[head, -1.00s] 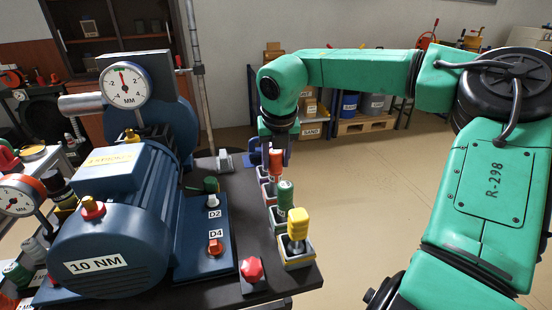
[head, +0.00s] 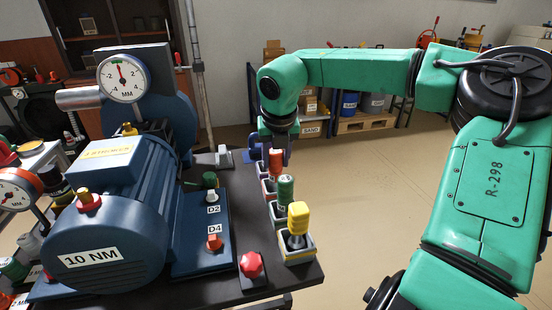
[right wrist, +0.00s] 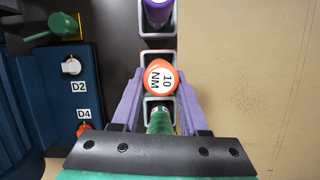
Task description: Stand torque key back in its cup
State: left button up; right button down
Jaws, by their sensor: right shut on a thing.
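The torque key with the red handle (head: 276,160) is in my right gripper (head: 274,152), at the far end of the row of cups. In the right wrist view its orange-red top (right wrist: 161,78) reads 10 NM, between the two purple fingers of my right gripper (right wrist: 160,92), which are shut on it. An open square cup (right wrist: 157,57) shows just beyond the key's top. The key looks about upright; its lower end is hidden, so I cannot tell whether it is inside the cup. My left gripper is not in view.
A green key (head: 286,190) and a yellow key (head: 298,217) stand in nearer cups. A purple key (right wrist: 158,10) stands in a farther cup. The blue motor (head: 105,220) and a red knob (head: 251,264) are left of the row. Open floor lies right of the table.

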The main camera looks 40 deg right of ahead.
jog(key=shift+f+b, duration=0.6)
jog(key=shift+f, duration=0.1)
jog(key=shift+c, duration=1.7)
grip_release()
jog(key=p+v, duration=0.1)
jog(key=v, duration=1.3)
jog(key=shift+s+r, duration=0.15)
jog(key=shift+r, duration=0.15)
